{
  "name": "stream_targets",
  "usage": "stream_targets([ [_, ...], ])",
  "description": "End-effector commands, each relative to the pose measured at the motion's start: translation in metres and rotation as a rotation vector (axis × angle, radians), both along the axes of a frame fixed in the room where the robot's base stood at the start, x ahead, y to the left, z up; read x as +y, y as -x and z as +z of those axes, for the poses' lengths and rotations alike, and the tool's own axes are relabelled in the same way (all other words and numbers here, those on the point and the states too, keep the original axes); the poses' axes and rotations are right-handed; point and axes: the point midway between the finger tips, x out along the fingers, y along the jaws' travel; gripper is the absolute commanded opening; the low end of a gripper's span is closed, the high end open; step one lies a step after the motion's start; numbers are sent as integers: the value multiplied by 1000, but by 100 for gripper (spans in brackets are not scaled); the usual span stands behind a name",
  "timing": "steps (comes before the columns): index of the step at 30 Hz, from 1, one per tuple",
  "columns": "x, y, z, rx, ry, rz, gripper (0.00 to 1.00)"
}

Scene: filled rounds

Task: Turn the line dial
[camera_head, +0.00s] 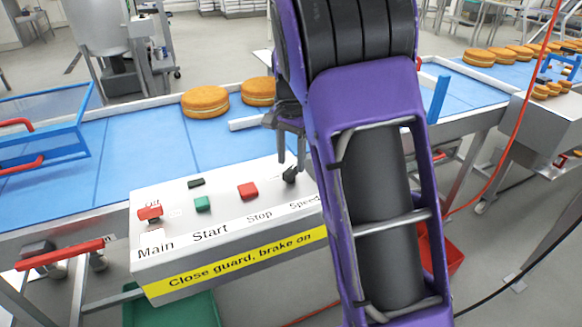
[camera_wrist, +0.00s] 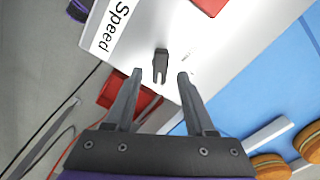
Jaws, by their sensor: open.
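The control box (camera_head: 160,255) has a white top with labels reading Main, Start, Stop and Speed. The dial by the Speed label is a small black knob (camera_head: 290,174), partly behind my gripper. In the wrist view the knob (camera_wrist: 161,62) stands on the white panel, centred between the fingertips and just ahead of them. My gripper (camera_head: 291,158) points down over the box's right end. Its two fingers also show in the wrist view (camera_wrist: 160,76), open and empty, one on either side of the knob. I cannot tell whether they touch the panel.
A red Stop button (camera_head: 248,191), green Start button (camera_head: 203,204) and red Main switch (camera_head: 150,212) sit left of the dial. Behind runs a blue conveyor (camera_head: 140,140) with filled rounds (camera_head: 205,101). A blue guard frame (camera_head: 85,125) and red-handled lever (camera_head: 60,254) are at left.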

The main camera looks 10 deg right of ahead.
Motion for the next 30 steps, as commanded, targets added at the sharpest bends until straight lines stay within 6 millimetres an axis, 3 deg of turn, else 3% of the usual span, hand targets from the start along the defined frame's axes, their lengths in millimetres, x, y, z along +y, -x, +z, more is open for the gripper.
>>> stream_targets([
  [6,0,0,-21,0,0,0,55],
  [16,0,0,-23,-1,-1,0,53],
  [25,0,0,-23,-1,-1,0,0],
  [30,0,0,-23,-1,0,0,0],
])
